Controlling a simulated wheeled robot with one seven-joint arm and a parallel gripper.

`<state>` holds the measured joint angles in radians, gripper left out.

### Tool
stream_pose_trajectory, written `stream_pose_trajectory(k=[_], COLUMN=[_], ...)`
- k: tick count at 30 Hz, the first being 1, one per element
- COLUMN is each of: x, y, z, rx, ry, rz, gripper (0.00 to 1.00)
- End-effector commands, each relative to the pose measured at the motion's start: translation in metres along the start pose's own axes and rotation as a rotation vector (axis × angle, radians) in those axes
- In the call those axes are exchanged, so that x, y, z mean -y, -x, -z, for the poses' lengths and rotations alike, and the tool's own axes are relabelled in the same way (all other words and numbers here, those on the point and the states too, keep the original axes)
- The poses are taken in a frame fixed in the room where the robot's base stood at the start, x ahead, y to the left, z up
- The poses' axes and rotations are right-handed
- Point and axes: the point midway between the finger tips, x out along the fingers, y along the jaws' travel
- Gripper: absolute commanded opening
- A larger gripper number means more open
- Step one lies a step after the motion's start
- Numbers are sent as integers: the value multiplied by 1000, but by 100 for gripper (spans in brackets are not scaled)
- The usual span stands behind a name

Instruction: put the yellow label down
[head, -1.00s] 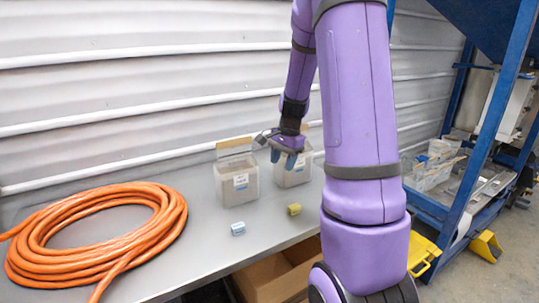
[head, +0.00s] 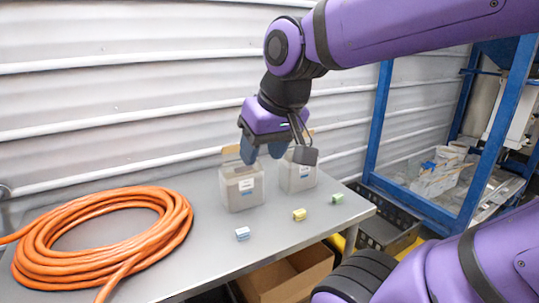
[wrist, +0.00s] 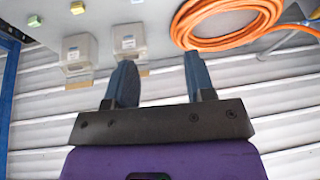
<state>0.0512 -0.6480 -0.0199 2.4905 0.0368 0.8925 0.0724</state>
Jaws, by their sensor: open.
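The yellow label (head: 299,214) is a small block lying on the grey table, in front of the two boxes. It also shows at the top of the wrist view (wrist: 77,7). My gripper (head: 263,154) is open, its two blue fingers pointing down above and behind the label, close to the open boxes. In the wrist view the fingers (wrist: 157,65) are spread with nothing between them. The gripper is well apart from the yellow label.
A blue label (head: 242,233) and a green label (head: 337,198) lie either side of the yellow one. Two open boxes, left (head: 241,190) and right (head: 297,176), stand behind. An orange hose coil (head: 100,240) covers the table's left. A blue frame (head: 374,120) rises at right.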

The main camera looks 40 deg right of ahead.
Motion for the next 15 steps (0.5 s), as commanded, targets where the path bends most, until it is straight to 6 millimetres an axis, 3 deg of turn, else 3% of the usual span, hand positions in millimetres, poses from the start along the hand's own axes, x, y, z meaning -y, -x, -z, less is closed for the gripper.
stream_pose_trajectory(k=[6, 15], x=[9, 9], y=[14, 15], z=[-26, -30], rx=[-49, -54], ry=[142, 162], rz=[-5, -7], gripper=[50, 50])
